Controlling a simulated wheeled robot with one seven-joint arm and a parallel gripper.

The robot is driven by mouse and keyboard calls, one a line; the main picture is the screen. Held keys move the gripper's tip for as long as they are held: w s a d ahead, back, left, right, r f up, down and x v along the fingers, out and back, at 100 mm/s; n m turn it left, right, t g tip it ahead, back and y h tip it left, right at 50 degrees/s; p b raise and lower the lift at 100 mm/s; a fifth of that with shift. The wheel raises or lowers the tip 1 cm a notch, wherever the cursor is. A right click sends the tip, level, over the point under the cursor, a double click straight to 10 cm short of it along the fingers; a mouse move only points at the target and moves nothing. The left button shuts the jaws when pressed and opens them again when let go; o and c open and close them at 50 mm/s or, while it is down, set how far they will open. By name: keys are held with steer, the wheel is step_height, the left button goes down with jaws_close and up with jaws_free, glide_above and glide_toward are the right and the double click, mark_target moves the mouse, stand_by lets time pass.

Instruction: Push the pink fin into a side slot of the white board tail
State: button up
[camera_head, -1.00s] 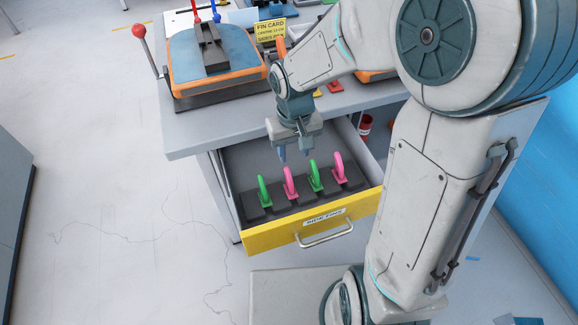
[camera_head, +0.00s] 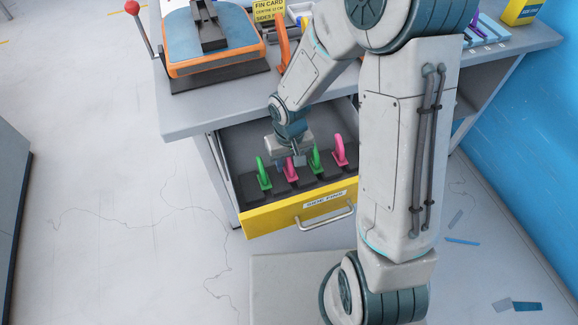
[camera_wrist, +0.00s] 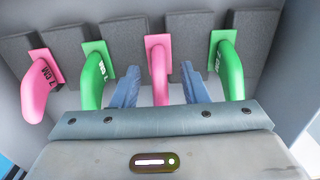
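A pink fin (camera_head: 291,172) stands in the dark foam rack of the open drawer. The wrist view shows it as the middle pink fin (camera_wrist: 158,72). My gripper (camera_head: 289,158) is low over the rack. In the wrist view my gripper (camera_wrist: 160,86) is open, one blue finger on each side of this fin, with gaps between. A second pink fin (camera_head: 339,151) stands at the rack's right end in the head view.
Green fins (camera_head: 264,174) stand on both sides of the middle pink fin. The yellow drawer front (camera_head: 270,219) with a metal handle is pulled out.

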steer(key=shift+f, duration=0.85)
jaws_close()
steer(key=shift+r, duration=0.15)
